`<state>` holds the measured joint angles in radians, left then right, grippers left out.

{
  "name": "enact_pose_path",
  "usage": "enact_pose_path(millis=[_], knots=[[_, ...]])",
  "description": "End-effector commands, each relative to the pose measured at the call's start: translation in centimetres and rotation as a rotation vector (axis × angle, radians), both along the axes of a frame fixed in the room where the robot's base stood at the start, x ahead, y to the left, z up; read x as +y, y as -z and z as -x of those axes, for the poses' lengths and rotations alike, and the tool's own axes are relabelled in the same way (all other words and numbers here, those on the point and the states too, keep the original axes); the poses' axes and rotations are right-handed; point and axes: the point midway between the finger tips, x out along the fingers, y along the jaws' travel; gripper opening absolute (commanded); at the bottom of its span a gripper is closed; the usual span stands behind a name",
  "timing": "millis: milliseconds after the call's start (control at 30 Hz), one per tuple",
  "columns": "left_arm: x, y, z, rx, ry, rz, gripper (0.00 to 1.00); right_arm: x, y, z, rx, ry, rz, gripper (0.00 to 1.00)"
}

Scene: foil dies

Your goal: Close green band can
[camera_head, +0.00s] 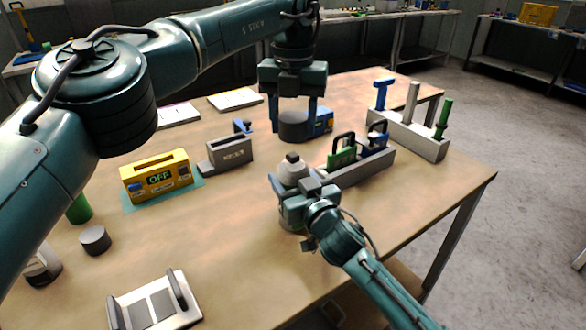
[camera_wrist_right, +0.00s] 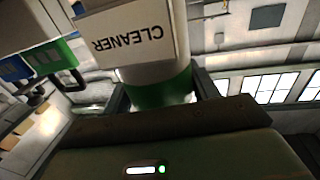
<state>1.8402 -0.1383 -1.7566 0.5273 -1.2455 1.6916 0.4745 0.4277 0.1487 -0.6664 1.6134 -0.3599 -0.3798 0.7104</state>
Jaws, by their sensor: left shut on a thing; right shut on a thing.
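The green band can (camera_head: 293,172) stands upright near the table's middle, with a pale body and a small grey nozzle on top. In the right wrist view the can (camera_wrist_right: 160,75) shows a "CLEANER" label above a green band. My right gripper (camera_head: 303,197) is shut around the can; its two fingers (camera_wrist_right: 162,92) sit on either side of the green band. My left gripper (camera_head: 292,112) is shut on a grey round cap (camera_head: 292,128), above and behind the can in the head view. The can's lower part is largely hidden by my right gripper.
A grey holder (camera_head: 365,168) with green and blue tools stands close right of the can. A white block (camera_head: 420,138) holds upright tools. A yellow "OFF" box (camera_head: 157,175), a grey slotted block (camera_head: 231,155) and a loose grey cap (camera_head: 95,240) lie left. Bare table lies front right.

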Motion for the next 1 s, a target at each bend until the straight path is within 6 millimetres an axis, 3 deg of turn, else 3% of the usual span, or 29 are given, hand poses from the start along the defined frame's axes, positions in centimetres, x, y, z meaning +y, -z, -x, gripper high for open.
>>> enact_pose_path(millis=[233, 767, 1000], knots=[[0.0, 3.3, 0.0, 0.001, -0.001, 0.0, 0.29, 0.0, 0.0, 0.0, 0.0, 0.0, 0.0, 0.18], [0.0, 3.5, 0.0, 0.0, -0.001, 0.0, 0.29, 0.0, 0.0, 0.0, 0.0, 0.0, 0.001, 0.18], [0.1, 4.6, 0.0, 0.001, -0.001, 0.0, 0.29, 0.0, 0.0, 0.0, 0.0, 0.0, 0.001, 0.18]])
